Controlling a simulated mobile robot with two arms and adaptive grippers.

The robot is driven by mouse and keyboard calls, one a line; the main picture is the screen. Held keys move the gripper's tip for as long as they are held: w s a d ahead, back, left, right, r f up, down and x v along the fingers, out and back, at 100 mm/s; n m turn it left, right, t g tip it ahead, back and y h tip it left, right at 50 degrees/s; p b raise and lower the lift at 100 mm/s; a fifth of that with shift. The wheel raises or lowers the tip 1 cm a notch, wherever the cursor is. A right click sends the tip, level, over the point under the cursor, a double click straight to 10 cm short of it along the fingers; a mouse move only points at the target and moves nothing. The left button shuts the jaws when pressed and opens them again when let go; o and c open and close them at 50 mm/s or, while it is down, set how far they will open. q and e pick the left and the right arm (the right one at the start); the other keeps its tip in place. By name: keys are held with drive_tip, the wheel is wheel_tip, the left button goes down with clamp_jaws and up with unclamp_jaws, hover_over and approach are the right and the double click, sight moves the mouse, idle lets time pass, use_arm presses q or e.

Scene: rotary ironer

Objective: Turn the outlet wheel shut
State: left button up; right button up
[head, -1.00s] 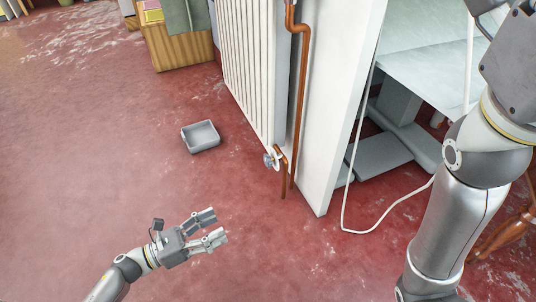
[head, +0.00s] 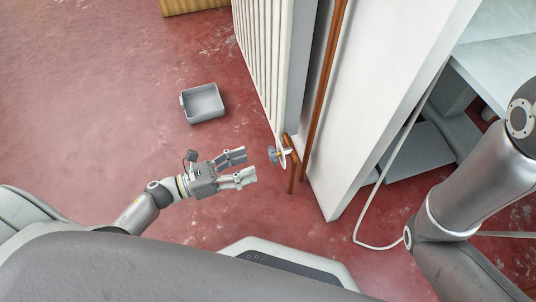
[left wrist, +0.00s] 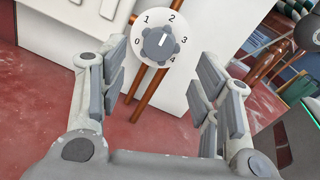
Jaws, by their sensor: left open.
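The outlet wheel (head: 272,155) is a small grey knob low at the end of the white radiator (head: 262,62). In the left wrist view the wheel (left wrist: 161,43) is a grey lobed knob on a white round dial (left wrist: 146,27) marked 0 to 4. A white mark on the knob points up, between 1 and 3, near the 2. My left gripper (head: 252,166) is open and empty, just left of the wheel and apart from it. In the wrist view its fingers (left wrist: 165,90) stand either side below the dial. My right gripper is not in view.
Copper pipes (head: 318,105) run beside the wheel, and a white panel (head: 385,75) stands to their right. A grey tray (head: 203,103) lies on the red floor behind my left gripper. A white cable (head: 395,180) loops on the floor at right.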

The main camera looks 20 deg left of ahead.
sight(270, 156)
use_arm(q)
drive_tip(key=b+x, duration=0.2)
drive_tip(key=x, duration=0.5)
drive_tip(key=c, duration=1)
